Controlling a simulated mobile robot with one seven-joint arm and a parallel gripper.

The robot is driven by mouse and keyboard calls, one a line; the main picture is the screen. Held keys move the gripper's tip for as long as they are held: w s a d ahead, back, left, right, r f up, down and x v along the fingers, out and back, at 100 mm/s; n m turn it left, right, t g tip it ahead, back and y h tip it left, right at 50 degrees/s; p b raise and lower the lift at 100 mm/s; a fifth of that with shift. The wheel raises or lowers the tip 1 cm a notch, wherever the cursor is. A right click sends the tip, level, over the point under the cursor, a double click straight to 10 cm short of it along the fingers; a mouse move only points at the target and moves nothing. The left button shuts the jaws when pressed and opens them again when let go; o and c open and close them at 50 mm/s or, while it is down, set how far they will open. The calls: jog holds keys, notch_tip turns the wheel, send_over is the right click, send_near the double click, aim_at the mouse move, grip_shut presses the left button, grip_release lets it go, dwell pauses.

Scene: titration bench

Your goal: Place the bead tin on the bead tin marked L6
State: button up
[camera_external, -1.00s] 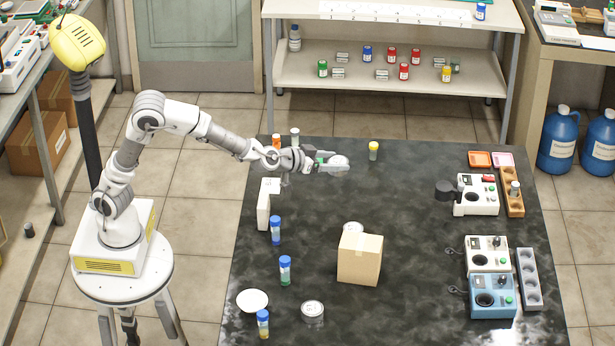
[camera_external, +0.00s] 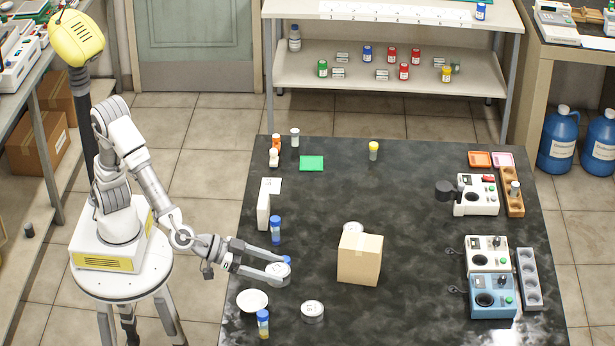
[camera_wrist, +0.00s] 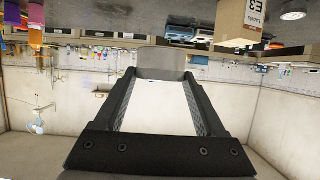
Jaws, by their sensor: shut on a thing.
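My gripper (camera_external: 284,272) is shut on a round pale tin (camera_external: 277,269) and holds it above the front left of the dark table. In the wrist view the held tin (camera_wrist: 160,106) shows as a white surface between the two fingers. A second silver tin (camera_external: 312,309) stands on the table in front of my gripper and a little to the right. A third tin (camera_external: 352,228) stands partly hidden behind the cardboard box. The markings on the tins are too small to read, so I cannot tell which is L6.
The cardboard box (camera_external: 360,260) stands right of my gripper. A white dish (camera_external: 252,300) and a blue-capped vial (camera_external: 263,323) are at the front left. Another blue-capped vial (camera_external: 276,230) stands behind my gripper. Instruments (camera_external: 490,292) line the right.

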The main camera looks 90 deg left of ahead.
jog(key=s+d, duration=0.1)
jog(key=d, duration=0.1)
jog(key=b, duration=0.5)
send_over(307, 308)
notch_tip(307, 308, down, 12)
jog(key=shift+f, duration=0.1)
jog(key=shift+f+b, duration=0.35)
jog(key=shift+f, duration=1.55)
